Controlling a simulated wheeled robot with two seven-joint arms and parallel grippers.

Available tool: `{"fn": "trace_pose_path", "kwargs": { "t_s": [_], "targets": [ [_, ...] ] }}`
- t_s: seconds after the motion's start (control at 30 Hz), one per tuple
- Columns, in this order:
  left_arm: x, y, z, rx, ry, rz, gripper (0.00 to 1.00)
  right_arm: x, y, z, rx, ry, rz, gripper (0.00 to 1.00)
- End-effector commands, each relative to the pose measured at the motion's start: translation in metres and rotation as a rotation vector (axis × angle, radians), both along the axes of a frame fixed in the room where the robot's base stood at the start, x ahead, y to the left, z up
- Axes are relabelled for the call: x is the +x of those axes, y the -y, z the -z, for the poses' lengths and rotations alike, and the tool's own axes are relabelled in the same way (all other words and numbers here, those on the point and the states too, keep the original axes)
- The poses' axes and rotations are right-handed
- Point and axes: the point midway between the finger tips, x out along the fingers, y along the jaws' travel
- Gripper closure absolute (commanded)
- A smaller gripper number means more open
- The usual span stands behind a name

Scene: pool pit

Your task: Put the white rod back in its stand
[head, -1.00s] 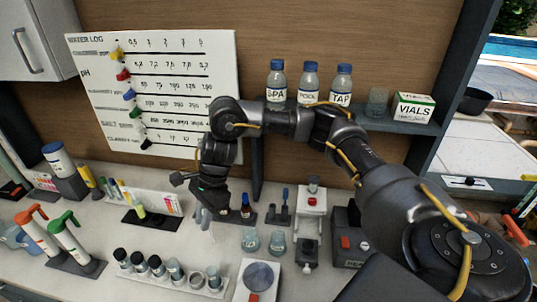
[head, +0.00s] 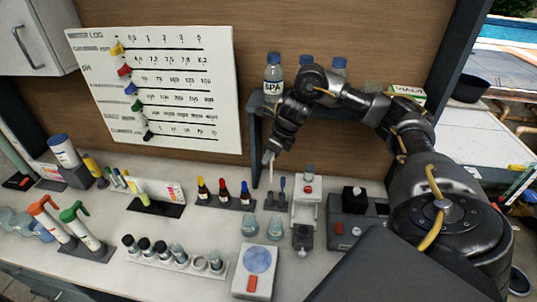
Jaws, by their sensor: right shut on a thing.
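My right gripper (head: 271,153) is shut on the thin white rod (head: 271,172), which hangs upright below the fingers. The rod's upper part is hidden in the jaws. A small dark stand (head: 277,207) with blue-handled tools in it is on the counter below the gripper; I take it to be the rod's stand. The rod's lower end is above the stand and looks apart from it. My left gripper is not in view.
Three dropper bottles (head: 223,196) stand left of the dark stand. Glass flasks (head: 249,225) are in front, and a white device (head: 307,200) is close on the right. A vial rack (head: 175,259) and scale (head: 257,262) are nearer. Sample bottles (head: 273,72) are on the shelf behind.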

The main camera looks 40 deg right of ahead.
Motion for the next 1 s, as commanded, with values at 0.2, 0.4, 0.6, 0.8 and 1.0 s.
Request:
{"fn": "trace_pose_path", "kwargs": {
  "t_s": [0.2, 0.4, 0.6, 0.8, 1.0],
  "targets": [
    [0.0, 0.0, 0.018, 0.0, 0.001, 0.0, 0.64, 0.0, -0.001, 0.018, 0.0, 0.0, -0.002, 1.0],
    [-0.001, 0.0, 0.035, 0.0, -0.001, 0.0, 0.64, 0.0, -0.001, 0.035, 0.0, 0.0, -0.002, 1.0],
    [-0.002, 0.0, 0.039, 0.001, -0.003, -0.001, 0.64, 0.0, -0.001, 0.039, 0.0, 0.0, -0.002, 1.0],
    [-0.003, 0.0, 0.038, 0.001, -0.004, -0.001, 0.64, 0.0, -0.001, 0.038, 0.0, 0.0, -0.002, 1.0],
    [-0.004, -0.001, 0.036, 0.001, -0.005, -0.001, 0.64, 0.001, -0.001, 0.038, 0.0, 0.0, -0.002, 1.0]
  ]
}}
